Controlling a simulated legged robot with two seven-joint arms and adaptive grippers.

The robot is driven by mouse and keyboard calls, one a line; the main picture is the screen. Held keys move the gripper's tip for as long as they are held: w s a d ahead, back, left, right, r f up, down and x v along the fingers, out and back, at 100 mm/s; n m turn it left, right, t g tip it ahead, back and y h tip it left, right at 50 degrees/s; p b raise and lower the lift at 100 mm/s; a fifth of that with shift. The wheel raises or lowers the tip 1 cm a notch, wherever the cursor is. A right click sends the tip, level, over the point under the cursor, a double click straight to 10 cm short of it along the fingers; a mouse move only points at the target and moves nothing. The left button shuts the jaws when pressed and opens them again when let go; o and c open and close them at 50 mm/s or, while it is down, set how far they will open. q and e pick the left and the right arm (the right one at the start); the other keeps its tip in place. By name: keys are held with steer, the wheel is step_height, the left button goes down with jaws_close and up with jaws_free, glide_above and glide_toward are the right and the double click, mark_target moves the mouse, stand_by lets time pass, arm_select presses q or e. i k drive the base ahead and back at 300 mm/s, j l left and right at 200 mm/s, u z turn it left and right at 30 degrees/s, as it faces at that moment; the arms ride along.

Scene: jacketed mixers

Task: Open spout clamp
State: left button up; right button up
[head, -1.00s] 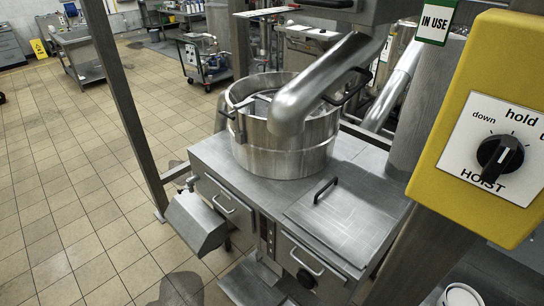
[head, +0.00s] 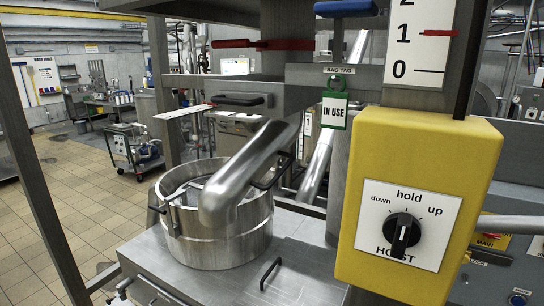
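A curved metal tube that looks like the spout (head: 245,175) slopes down in the head view, its lower end in front of a round steel pot (head: 220,240). Dark bar handles stick out from the pot's sides. I cannot pick out a spout clamp for certain. A red-gripped lever (head: 245,43) lies level above, and a blue handle (head: 345,8) shows at the top edge; I cannot tell what they work. Neither of my grippers is in view.
A yellow hoist box (head: 418,200) fills the right foreground, its black knob (head: 402,235) pointing near hold. A green-framed IN USE tag (head: 335,110) hangs beside it. The pot stands on a steel bench (head: 300,245). A cart (head: 135,150) stands behind; tiled floor (head: 35,220) at left is open.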

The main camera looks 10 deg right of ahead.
mark_target(283, 45)
steer(key=i+j+z, duration=0.25)
steer(key=j+z, duration=0.2)
steer(key=j, duration=1.25)
steer(key=j+z, duration=0.4)
steer(key=j, duration=1.35)
